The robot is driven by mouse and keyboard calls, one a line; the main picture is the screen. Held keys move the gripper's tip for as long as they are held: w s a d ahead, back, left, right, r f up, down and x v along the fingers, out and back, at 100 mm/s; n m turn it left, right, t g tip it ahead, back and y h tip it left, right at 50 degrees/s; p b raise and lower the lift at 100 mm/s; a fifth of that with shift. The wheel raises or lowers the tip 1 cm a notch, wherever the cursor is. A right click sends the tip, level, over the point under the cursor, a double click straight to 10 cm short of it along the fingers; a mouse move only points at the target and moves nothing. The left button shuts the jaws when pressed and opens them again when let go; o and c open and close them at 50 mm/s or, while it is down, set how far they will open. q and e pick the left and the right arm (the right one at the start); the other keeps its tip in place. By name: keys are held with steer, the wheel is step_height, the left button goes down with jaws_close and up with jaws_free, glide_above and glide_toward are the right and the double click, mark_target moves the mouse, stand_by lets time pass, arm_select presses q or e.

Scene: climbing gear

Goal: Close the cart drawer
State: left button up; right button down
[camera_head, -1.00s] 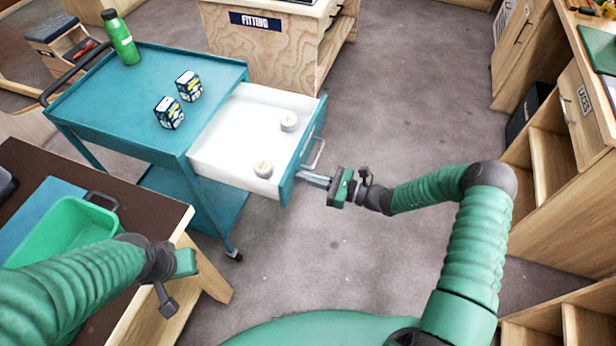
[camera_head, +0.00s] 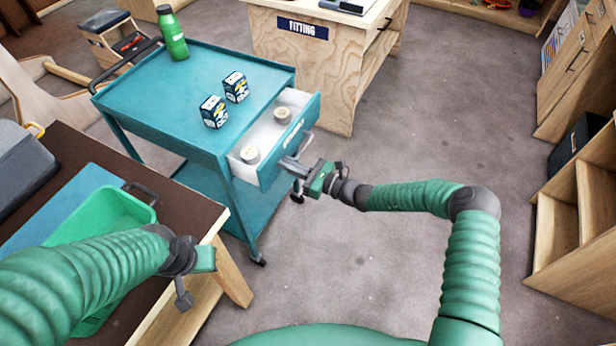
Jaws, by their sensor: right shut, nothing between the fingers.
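The teal cart (camera_head: 186,97) stands at upper centre left. Its white-lined drawer (camera_head: 264,135) is partly open, sticking out to the right, with a teal front (camera_head: 289,142) and a pale metal handle (camera_head: 301,148). Two white rolls lie in the drawer, one near (camera_head: 250,154) and one far (camera_head: 282,115). My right gripper (camera_head: 287,163) is shut and empty, its fingertips at the near part of the drawer front, by the handle; they look to be touching the front. My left gripper (camera_head: 205,258) is over the brown bench at lower left; its fingers are not clear.
A green bottle (camera_head: 171,35) and two small boxes (camera_head: 224,97) stand on the cart top. A green bin (camera_head: 105,215) sits on the brown bench (camera_head: 70,150). A wooden FITTING cabinet (camera_head: 325,55) is behind the drawer. Grey floor at right is free.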

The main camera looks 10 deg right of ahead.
mark_target(258, 154)
steer(key=b+x, duration=0.3)
steer(key=x, duration=0.7)
steer(key=shift+s+a+f, duration=0.15)
steer(key=shift+a, duration=0.05)
steer(key=shift+d, duration=0.1)
steer(key=shift+d+r, duration=0.15)
steer(key=shift+r, duration=0.15)
steer(key=shift+r, duration=0.1)
